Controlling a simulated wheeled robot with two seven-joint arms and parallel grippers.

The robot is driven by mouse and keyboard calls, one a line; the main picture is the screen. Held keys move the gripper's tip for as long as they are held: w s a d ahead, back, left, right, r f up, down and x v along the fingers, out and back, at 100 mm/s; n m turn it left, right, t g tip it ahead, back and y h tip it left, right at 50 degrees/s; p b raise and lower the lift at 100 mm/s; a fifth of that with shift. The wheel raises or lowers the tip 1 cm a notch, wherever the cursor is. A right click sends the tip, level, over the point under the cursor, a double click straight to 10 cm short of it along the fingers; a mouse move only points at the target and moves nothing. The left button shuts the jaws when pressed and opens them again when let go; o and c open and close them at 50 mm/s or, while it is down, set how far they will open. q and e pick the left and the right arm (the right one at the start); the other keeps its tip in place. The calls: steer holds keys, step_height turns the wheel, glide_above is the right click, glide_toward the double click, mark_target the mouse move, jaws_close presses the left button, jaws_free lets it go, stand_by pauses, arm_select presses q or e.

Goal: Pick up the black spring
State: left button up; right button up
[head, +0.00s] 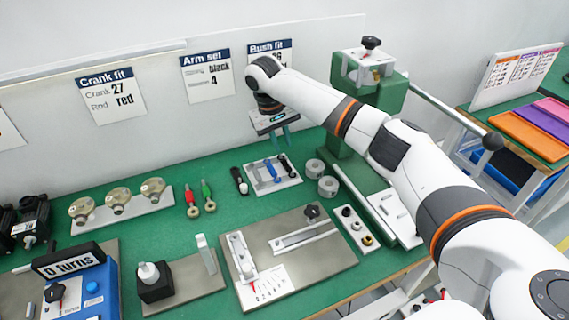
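A small white tray (290,182) on the green bench holds several small coil-like parts, blue and dark. The dark one (285,163) at its right side looks like the black spring, but it is too small to be sure. My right gripper (282,138) hangs above and behind the tray, pointing down. Its two teal fingers are apart with nothing visible between them. It appears clear of the tray. My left gripper is not in view.
Grey rings (328,186) and a green press (345,140) stand to the right. A metal plate (325,255) lies in front.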

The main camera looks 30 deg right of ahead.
mark_target(287, 166)
steer(key=f, duration=0.3)
steer(key=shift+d+f, duration=0.25)
steer(key=shift+d, duration=0.15)
steer(key=shift+w+d+f, duration=0.1)
steer(key=shift+d+f, duration=0.15)
steer(key=shift+f, duration=1.1)
steer(key=shift+w+d+f, duration=0.1)
steer(key=shift+d+f, duration=0.1)
steer(key=shift+f, duration=1.15)
steer(key=shift+c, duration=0.4)
jaws_close()
